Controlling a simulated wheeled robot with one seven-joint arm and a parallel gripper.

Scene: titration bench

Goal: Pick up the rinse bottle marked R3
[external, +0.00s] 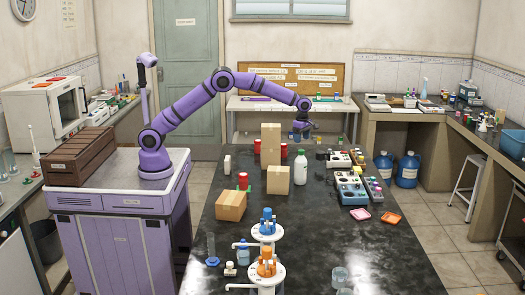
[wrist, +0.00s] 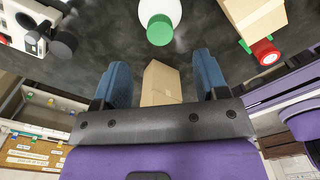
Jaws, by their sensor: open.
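A white bottle with a green cap (external: 300,170) stands upright on the dark bench, right of the cardboard boxes. Its mark is not readable, so I cannot tell whether it is R3. In the wrist view the bottle (wrist: 160,12) shows at the top centre, beyond the fingertips. My gripper (external: 299,136) is above and behind the bottle, near the bench's far end. In the wrist view my gripper (wrist: 162,62) is open, with its two blue fingers apart. No object is held.
A tall box (external: 270,147) stands left of the gripper, with a lower box (external: 278,181) close beside the bottle. Red-capped containers (external: 243,180) stand among the boxes.

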